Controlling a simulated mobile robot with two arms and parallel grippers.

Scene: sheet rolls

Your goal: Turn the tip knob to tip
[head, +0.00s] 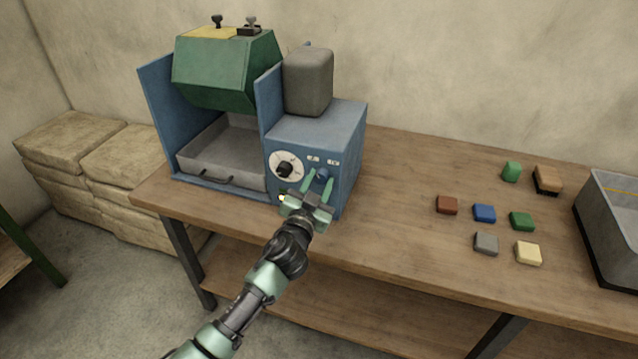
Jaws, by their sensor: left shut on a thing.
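The blue machine (345,150) stands on the left part of the wooden bench, with a green drum (225,75) hung over a grey tray (225,152). Its front has a white dial with a black knob (284,169) at left. A small blue knob (323,174) sits to the right, below small white labels too small to read. My left gripper (318,180) is at the front panel, with its two green fingers on either side of the blue knob, shut on it. The black knob is clear of the fingers. My right gripper is not in view.
Several small coloured blocks (484,213) lie on the bench to the right, with a brown brush-like block (547,179) behind them. A grey bin (612,220) stands at the right edge. Bench between machine and blocks is clear. Stacked sacks (75,160) stand at left.

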